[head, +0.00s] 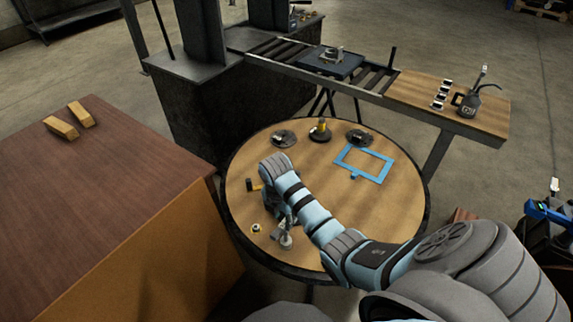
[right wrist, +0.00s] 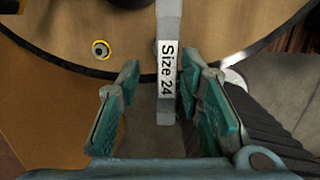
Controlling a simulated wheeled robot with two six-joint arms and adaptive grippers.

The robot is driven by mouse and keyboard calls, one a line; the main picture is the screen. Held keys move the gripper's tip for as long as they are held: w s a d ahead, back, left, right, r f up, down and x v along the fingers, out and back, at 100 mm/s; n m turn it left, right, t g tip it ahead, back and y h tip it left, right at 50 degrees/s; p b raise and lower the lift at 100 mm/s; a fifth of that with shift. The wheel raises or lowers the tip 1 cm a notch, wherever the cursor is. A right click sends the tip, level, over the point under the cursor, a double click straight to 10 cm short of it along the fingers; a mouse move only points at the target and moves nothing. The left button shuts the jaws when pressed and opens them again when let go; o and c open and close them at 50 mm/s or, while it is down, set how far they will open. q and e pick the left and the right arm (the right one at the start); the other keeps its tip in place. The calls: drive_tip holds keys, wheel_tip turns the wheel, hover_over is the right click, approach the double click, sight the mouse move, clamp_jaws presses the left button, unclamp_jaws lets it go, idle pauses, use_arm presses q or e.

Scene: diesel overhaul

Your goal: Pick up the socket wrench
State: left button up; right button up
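In the right wrist view a flat grey bar with a white "Size 24" label, which looks like the socket wrench (right wrist: 168,25), runs down from the top edge between my right gripper's green finger pads. My right gripper (right wrist: 160,105) is open, with a visible gap on each side of the bar. In the head view my right arm reaches over the round table, with the right gripper (head: 279,218) pointing down at its near left part. The arm and gripper hide much of the wrench there. My left gripper is not in view.
A brown bench (head: 110,190) stands close on the left. A roller conveyor (head: 279,49) runs behind. The table's right side is clear.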

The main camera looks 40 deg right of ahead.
sight(286, 234)
drive_tip(key=f, duration=0.4)
drive_tip(key=d+f+b, duration=0.1)
drive_tip(key=f, duration=0.1)
drive_tip(key=shift+s+f, duration=0.2)
drive_tip(key=shift+s, duration=0.05)
clamp_jaws()
drive_tip(key=shift+r, duration=0.1)
